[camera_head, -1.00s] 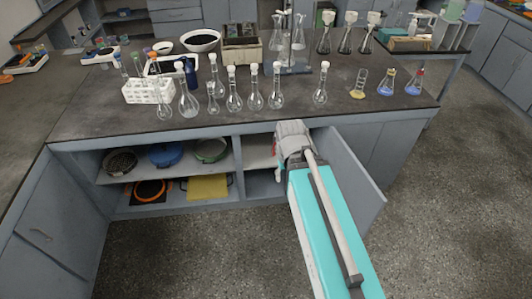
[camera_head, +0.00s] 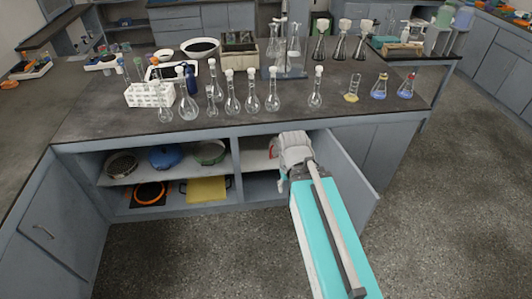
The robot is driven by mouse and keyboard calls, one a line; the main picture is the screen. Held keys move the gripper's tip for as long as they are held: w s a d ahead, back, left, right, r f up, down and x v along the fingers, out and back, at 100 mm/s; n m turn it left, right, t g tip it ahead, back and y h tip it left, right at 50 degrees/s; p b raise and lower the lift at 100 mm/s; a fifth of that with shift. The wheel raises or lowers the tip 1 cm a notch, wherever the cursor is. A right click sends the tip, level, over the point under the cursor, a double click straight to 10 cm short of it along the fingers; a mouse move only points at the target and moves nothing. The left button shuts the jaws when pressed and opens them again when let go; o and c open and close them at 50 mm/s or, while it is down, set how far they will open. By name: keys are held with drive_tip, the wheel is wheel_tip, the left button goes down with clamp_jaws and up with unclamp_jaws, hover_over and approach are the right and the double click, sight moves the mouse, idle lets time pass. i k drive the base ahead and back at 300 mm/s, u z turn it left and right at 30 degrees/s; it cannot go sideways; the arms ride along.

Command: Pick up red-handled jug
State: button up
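A small patch of red (camera_head: 273,149) shows on the upper shelf of the open cabinet, just left of my arm's end; it may be the jug's red handle. The rest of the jug cannot be made out. My gripper (camera_head: 292,150) is at the mouth of the cabinet's right-hand compartment, close to the red patch. The arm's own end hides the fingers, so I cannot see whether they are open or hold anything.
The cabinet door (camera_head: 346,178) stands open close to the right of my arm. Left compartments hold a blue pan (camera_head: 165,156), a green-rimmed pan (camera_head: 209,153) and a yellow tray (camera_head: 206,189). Several glass flasks stand along the bench top (camera_head: 300,118) above.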

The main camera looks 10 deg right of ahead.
sight(274, 152)
drive_tip(key=z, duration=0.1)
drive_tip(key=i, duration=0.95)
drive_tip(key=u, duration=0.05)
